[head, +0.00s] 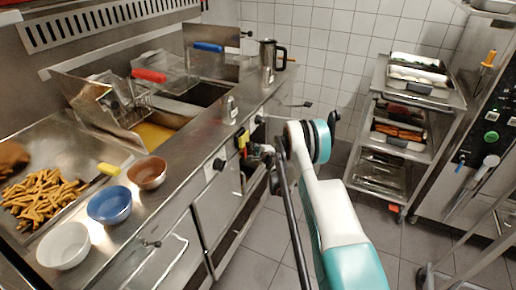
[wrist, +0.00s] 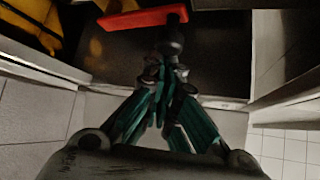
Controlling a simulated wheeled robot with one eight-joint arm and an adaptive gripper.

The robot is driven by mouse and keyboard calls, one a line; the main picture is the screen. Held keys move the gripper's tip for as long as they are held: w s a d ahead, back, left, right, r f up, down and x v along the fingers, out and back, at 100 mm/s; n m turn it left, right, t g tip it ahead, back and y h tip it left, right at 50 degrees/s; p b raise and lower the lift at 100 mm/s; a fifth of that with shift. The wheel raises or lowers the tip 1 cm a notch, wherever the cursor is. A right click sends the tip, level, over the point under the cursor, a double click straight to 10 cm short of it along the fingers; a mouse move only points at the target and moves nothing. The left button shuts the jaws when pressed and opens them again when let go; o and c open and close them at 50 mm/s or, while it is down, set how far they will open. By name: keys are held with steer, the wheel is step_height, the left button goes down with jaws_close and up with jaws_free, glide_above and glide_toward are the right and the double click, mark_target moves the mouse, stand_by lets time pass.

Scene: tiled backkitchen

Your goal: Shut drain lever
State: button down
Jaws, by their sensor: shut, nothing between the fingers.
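A red bar (wrist: 135,19) lies nearly level across the top of the wrist view, with its right end at a dark round pivot or knob (wrist: 171,44). It looks like the drain lever. My gripper (wrist: 168,72) is shut and empty, its fingertips just below that dark part; I cannot tell whether they touch it. In the head view my gripper (head: 258,151) is at the front of the fryer counter, beside a yellow piece (head: 243,139). I cannot make out the red bar there.
The fryer counter (head: 190,140) runs along the left, with bowls, including a blue bowl (head: 109,205), and fries (head: 42,197) on it. A black knob (head: 219,164) sticks out of its front. A tray rack (head: 405,130) stands at the right, with tiled floor between.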

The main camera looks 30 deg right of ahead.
steer(key=shift+s+a+f, duration=0.2)
steer(key=shift+s+a, duration=0.25)
steer(key=shift+a, duration=0.2)
steer(key=shift+s+a+f, duration=0.25)
steer(key=shift+s+a, duration=0.25)
steer(key=shift+a, duration=0.15)
steer(key=shift+s+a+f, duration=0.2)
steer(key=shift+s+a, duration=0.25)
steer(key=shift+a, duration=0.3)
